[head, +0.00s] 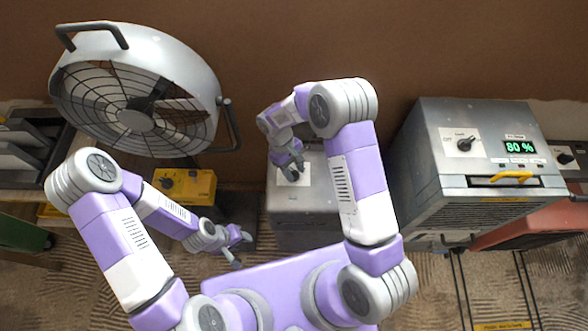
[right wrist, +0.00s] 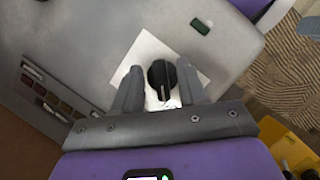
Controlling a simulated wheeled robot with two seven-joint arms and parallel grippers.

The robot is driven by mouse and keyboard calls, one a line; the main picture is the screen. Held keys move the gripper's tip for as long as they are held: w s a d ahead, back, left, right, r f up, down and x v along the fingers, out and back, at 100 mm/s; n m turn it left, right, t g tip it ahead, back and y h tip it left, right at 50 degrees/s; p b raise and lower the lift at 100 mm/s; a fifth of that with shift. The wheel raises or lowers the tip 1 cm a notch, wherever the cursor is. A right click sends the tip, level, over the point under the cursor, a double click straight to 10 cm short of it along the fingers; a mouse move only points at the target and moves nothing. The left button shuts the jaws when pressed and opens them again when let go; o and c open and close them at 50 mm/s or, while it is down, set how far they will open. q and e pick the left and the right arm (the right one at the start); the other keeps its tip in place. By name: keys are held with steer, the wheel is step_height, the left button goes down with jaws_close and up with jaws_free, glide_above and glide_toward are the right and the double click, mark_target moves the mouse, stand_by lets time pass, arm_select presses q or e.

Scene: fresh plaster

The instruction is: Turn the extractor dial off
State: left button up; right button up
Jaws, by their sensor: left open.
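In the right wrist view a black dial (right wrist: 162,78) with a pale pointer line sits on a white plate (right wrist: 146,50) on a grey housing. My right gripper (right wrist: 160,82) is open, its fingers on either side of the dial; a gap shows on the left. In the head view my right gripper (head: 290,168) is over the grey box (head: 310,205) in the middle and partly hides the dial and plate. I cannot read a label naming the extractor. My left gripper (head: 241,250) is open and empty, low beside that box.
A large fan (head: 135,95) stands at left behind a yellow box (head: 185,185) with its own dial. At right a grey machine (head: 490,165) has a dial (head: 464,144) and an "80 %" display (head: 520,148). A red unit (head: 540,220) with another dial stands beyond.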

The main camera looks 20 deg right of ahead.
steer(key=p+v, duration=0.1)
steer(key=v, duration=0.6)
steer(key=shift+r, duration=0.25)
stand_by(0.5)
